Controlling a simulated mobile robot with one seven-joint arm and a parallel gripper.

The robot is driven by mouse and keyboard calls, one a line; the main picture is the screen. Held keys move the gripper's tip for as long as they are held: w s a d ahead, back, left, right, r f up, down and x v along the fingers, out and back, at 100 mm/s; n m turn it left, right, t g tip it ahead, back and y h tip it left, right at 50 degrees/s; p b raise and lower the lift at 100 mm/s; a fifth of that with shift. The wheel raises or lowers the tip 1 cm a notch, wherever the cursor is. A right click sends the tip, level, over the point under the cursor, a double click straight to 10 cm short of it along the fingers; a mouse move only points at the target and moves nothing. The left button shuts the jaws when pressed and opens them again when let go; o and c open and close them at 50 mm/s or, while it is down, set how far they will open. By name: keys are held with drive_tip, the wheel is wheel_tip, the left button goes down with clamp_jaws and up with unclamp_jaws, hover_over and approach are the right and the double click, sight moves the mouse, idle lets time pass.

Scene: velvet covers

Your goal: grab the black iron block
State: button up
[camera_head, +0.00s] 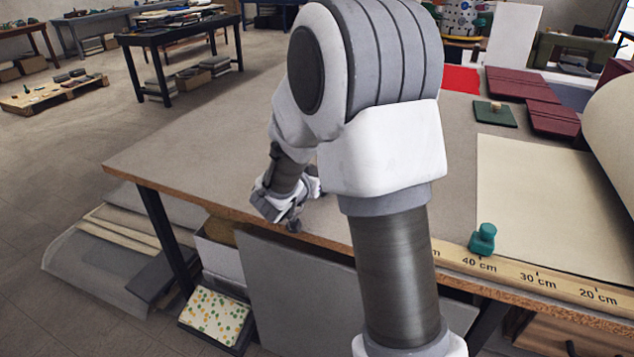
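My gripper (297,212) is low over the front left edge of the large table, with my arm running across the middle of the view. Its fingers are small and partly covered by the wrist, so I cannot tell whether they are open or shut. A small dark shape shows right under the fingers at the table edge; I cannot tell whether it is the black iron block or part of the gripper. No other black block is clearly visible on the table. My arm hides part of the tabletop.
The table (190,160) is bare on its left. A wooden ruler (535,279) runs along the front right edge, with a teal object (483,238) beside it. A cream sheet (545,190), green pad (482,114) and dark red covers (520,86) lie right. Boards lean below.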

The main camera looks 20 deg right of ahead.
drive_tip(key=shift+c, duration=0.3)
clamp_jaws()
drive_tip(key=shift+r, duration=0.2)
drive_tip(key=shift+r, duration=0.1)
